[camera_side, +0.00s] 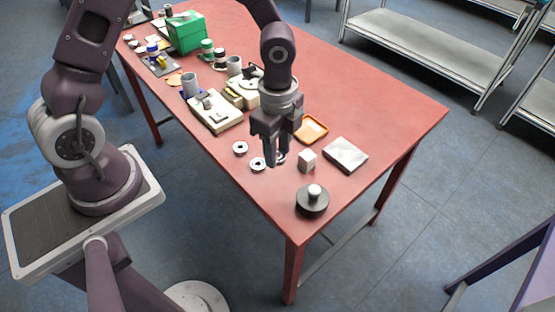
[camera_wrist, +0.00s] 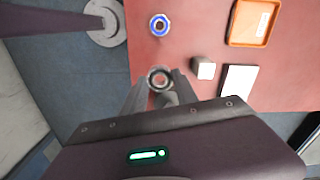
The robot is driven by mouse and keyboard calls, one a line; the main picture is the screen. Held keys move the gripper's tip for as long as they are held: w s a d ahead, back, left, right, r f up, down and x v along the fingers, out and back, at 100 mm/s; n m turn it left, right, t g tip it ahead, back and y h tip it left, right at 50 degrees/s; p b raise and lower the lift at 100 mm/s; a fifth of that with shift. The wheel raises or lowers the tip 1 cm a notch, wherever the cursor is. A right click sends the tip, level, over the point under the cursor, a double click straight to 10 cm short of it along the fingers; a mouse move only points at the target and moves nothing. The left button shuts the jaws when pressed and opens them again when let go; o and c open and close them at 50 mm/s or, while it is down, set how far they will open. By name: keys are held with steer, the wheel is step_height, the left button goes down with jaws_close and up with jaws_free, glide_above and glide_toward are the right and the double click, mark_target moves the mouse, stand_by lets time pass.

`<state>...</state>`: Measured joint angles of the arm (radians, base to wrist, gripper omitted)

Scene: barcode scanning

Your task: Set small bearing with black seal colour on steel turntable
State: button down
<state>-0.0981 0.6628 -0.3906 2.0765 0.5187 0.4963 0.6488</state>
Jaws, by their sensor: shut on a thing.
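My gripper (camera_side: 272,162) is low over the near part of the red table, fingers pointing down. Its fingers (camera_wrist: 165,84) are shut on a small pale grey piece (camera_wrist: 168,98), probably the bearing. In the side view a pale bit (camera_side: 281,158) shows at the fingers' right; its seal colour is hidden. Another ring bearing (camera_side: 258,164) lies just left of the fingers and seems to be the ring (camera_wrist: 159,79) by the fingertips. A blue-sealed bearing (camera_wrist: 160,25) lies farther off (camera_side: 240,148).
A white cube (camera_side: 307,160), a flat pale plate (camera_side: 345,155) and an orange tray (camera_side: 313,128) are right of my gripper. A cream device (camera_side: 215,112), cups and a green box (camera_side: 186,32) crowd the table's far left. The right side is clear.

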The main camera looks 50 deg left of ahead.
steer(key=w+a+r+n, duration=0.3)
steer(key=a+r+n, duration=0.2)
steer(key=a+n, duration=0.75)
steer(key=m, duration=1.2)
glide_above(278, 186)
steer(key=f, duration=0.4)
steer(key=shift+w+a+f, duration=0.1)
steer(key=shift+a+f, duration=0.1)
steer(key=shift+a, duration=0.1)
steer(key=shift+d+f+m, duration=0.15)
steer(key=shift+d+m, duration=0.15)
steer(key=shift+m, duration=0.25)
step_height(278, 186, down, 10)
steer(key=shift+r, duration=0.2)
steer(key=shift+f, duration=0.2)
steer(key=c, duration=0.9)
jaws_free()
steer(key=shift+c, duration=0.2)
